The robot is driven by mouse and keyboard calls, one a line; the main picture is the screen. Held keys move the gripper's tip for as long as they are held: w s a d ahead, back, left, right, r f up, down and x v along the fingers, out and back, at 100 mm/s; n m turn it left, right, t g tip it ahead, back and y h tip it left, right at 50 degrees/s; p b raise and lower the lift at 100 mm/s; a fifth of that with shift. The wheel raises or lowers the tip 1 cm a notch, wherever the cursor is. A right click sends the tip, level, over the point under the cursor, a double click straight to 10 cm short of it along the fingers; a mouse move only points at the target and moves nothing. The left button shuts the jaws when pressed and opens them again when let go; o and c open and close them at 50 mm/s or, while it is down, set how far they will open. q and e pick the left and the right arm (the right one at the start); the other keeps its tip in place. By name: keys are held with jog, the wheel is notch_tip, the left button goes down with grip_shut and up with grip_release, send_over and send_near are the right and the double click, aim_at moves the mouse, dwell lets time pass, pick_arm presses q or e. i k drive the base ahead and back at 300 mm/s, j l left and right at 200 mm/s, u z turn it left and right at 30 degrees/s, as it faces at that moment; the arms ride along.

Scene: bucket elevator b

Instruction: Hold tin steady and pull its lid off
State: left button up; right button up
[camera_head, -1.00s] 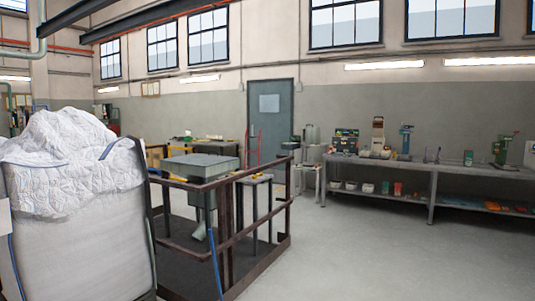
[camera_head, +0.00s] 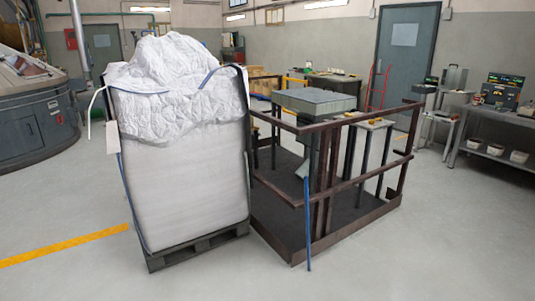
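I see no tin and no lid that I can make out in the head view. Neither of my grippers shows in this view. Small items on the distant benches are too small to identify.
A big white bulk bag (camera_head: 180,165) on a dark pallet (camera_head: 198,247) stands left of centre. A brown-railed platform (camera_head: 345,185) with a grey box-shaped unit (camera_head: 313,101) adjoins it. A workbench (camera_head: 493,161) stands at right, near a door (camera_head: 405,62). Floor (camera_head: 430,255) is clear at front right.

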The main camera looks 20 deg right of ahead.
aim_at(497, 107)
jog(key=i+l+z, duration=0.3)
jog(key=l+z, duration=0.15)
jog(key=i+l+z, duration=0.75)
jog(key=z, duration=0.15)
jog(key=i+l+z, duration=0.1)
jog(key=i+z, duration=0.4)
jog(key=i, duration=4.65)
